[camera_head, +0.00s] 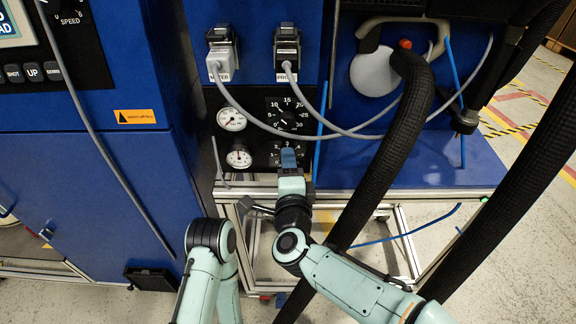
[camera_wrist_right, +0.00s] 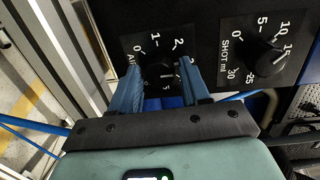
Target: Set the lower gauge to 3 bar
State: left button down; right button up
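The lower gauge (camera_head: 239,158), a small round white dial, sits on the black panel under the upper gauge (camera_head: 231,119). Its needle is too small to read. To its right is the AIR knob (camera_wrist_right: 160,74), dark, with a numbered scale showing 0, 1 and 2 around its top. My right gripper (camera_head: 289,158) is at this knob, mostly covering it in the head view. In the right wrist view, its two blue fingers (camera_wrist_right: 160,68) stand apart on either side of the knob. I cannot tell whether they touch it.
The SHOT knob (camera_wrist_right: 265,57) with its scale is close beside the AIR knob. Grey cables (camera_head: 262,122) loop across the panel above my right gripper. Thick black hoses (camera_head: 385,165) run down near my right arm. A metal frame (camera_head: 410,195) lies under the panel.

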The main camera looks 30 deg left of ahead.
jog(key=shift+o, duration=0.4)
pick_arm(q)
jog(key=shift+t, duration=0.8)
jog(key=w, duration=0.1)
jog(key=w+r+p, duration=0.2)
jog(key=w, duration=0.1)
jog(key=shift+d, duration=0.2)
pick_arm(e)
jog(key=v, duration=1.3)
jog(key=shift+s, duration=0.15)
jog(key=shift+d, duration=0.15)
